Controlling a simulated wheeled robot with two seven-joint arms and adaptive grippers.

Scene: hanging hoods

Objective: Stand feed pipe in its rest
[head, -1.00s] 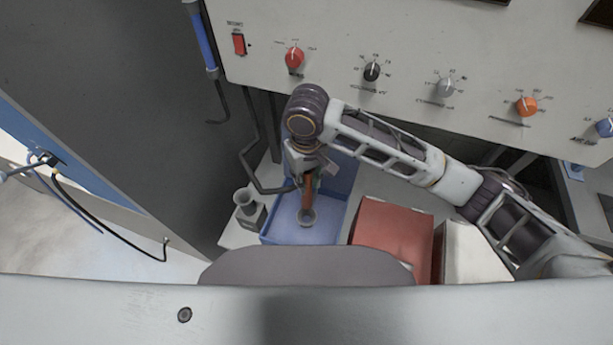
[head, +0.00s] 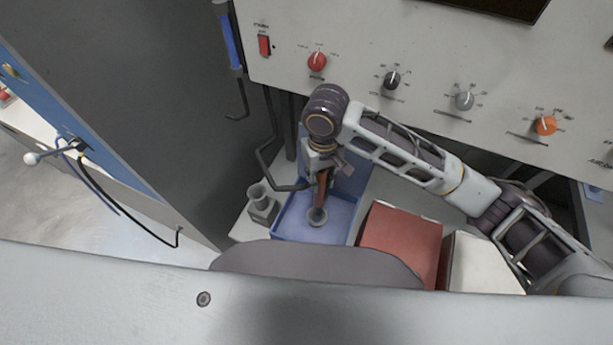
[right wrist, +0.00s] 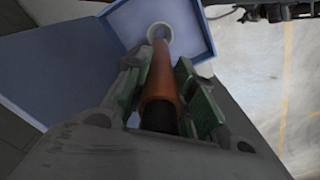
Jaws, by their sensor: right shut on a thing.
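The feed pipe, an orange-brown tube (head: 321,190), is held by my right gripper (head: 323,172) above the blue tray (head: 341,229). In the right wrist view the pipe (right wrist: 160,85) runs between the two green-padded fingers of the gripper (right wrist: 158,98), shut on it. The pipe's far end meets a pale round ring (right wrist: 159,32) over the tray floor. My left gripper is out of view.
A grey holder with a flared round mouth (head: 262,203) stands left of the tray. A red box (head: 402,243) and a white box (head: 483,262) stand to its right. A bent dark rod (head: 266,160) hangs close by on the left. A panel with knobs (head: 392,80) overhangs behind.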

